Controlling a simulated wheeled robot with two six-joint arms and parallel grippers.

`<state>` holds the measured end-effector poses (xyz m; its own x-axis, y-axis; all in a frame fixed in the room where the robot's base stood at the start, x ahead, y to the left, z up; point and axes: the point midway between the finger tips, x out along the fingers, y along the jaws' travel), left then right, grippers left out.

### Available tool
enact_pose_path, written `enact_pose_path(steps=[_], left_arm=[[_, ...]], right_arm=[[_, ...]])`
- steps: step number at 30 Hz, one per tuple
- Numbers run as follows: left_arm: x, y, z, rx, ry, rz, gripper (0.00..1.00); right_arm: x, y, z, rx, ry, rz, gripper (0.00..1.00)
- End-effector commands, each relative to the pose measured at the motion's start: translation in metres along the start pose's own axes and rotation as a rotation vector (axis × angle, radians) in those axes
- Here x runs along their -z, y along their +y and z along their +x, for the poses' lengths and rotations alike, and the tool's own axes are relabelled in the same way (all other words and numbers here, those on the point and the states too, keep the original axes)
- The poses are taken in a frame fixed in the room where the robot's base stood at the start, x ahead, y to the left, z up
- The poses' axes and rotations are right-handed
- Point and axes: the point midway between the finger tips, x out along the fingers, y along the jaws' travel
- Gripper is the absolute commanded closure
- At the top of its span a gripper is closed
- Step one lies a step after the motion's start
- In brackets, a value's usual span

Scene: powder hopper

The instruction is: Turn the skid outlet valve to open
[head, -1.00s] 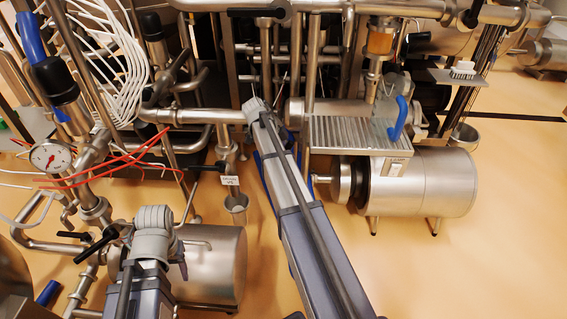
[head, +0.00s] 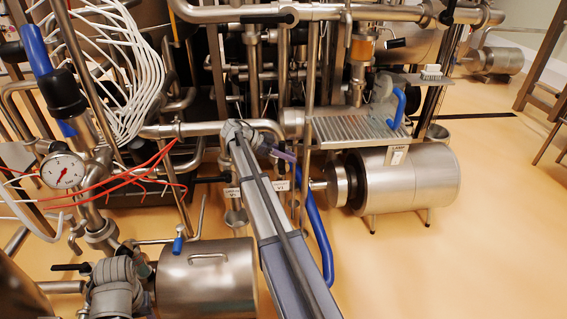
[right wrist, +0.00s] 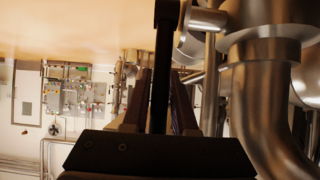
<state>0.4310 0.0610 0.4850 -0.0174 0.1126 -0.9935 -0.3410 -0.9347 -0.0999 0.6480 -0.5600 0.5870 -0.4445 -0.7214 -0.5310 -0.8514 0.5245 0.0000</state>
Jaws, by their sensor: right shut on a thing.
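In the head view my right arm reaches to the pipework at the middle. My right gripper (head: 283,155) is partly hidden behind my wrist, close to a white valve tag (head: 282,186). In the right wrist view the gripper's fingers (right wrist: 166,82) are around a black bar-like handle (right wrist: 166,50) and shut on it. The tag's writing is too small to read, and the valve body is mostly hidden. A second tagged valve with a white tag (head: 232,193) and a black lever (head: 208,180) is just left of my forearm. My left wrist shows at the lower left; its gripper is not visible.
A steel motor (head: 405,180) stands right of the arm, under a ribbed step (head: 355,130) with a blue handle (head: 397,110). A blue hose (head: 318,235) hangs beside my forearm. A steel tank (head: 208,278), a gauge (head: 63,171) and red cables (head: 130,178) are left. Floor is clear at right.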

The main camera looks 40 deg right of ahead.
Motion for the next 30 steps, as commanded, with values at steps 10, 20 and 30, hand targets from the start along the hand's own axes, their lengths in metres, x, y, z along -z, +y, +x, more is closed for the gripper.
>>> enact_pose_path(steps=[10, 20, 30], left_arm=[[0.0008, 0.0015, 0.0124, -0.001, 0.001, 0.001, 0.44], [0.0008, 0.0015, 0.0123, -0.001, 0.000, 0.000, 0.44], [0.0008, 0.0014, 0.0123, -0.001, 0.000, 0.000, 0.44]], right_arm=[[-0.0070, 0.0001, -0.0101, 0.006, 0.063, -0.005, 1.00], [-0.0066, 0.0004, -0.0112, 0.005, 0.067, -0.004, 1.00], [-0.0068, -0.0001, -0.0112, 0.006, 0.066, -0.005, 0.58]])
